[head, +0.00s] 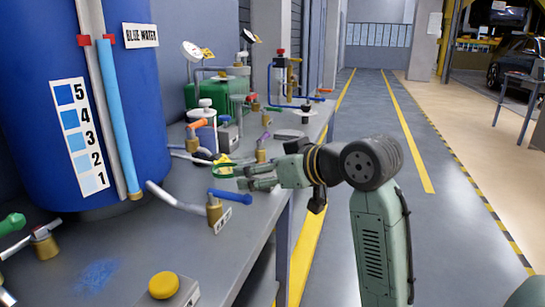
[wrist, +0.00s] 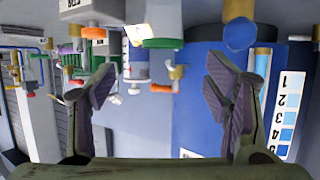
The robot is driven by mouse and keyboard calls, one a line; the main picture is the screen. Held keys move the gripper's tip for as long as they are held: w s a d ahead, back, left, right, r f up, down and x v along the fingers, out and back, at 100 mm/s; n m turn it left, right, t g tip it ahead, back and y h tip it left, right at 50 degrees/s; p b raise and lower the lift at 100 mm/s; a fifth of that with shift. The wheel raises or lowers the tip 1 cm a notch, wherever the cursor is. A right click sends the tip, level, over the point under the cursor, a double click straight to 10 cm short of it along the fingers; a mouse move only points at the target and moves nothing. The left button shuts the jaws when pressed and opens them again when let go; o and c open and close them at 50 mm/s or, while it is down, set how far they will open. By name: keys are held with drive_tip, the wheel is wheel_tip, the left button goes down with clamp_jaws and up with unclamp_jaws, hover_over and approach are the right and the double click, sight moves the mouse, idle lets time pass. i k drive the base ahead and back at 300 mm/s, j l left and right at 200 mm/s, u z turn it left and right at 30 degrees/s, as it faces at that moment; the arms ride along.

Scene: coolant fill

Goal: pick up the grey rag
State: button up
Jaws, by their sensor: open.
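I cannot make out a grey rag in either view. My gripper (head: 250,178) is above the right edge of the grey workbench (head: 130,240), its fingers pointing left over the bench. In the wrist view my gripper (wrist: 162,85) is open, with its two dark-padded fingers wide apart and nothing between them. The fingers and palm hide part of the scene there. A blue smear (head: 95,275) lies on the bench near its front.
A blue tank (head: 40,120) with a numbered scale (head: 78,138) stands at the left. A blue-handled valve (head: 214,207) is just below my gripper. Several valves, gauges and a green container (head: 215,93) crowd the bench's far part. The floor (head: 385,115) at right is clear.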

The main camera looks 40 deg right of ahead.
sight(282, 134)
drive_tip(key=z, duration=1.3)
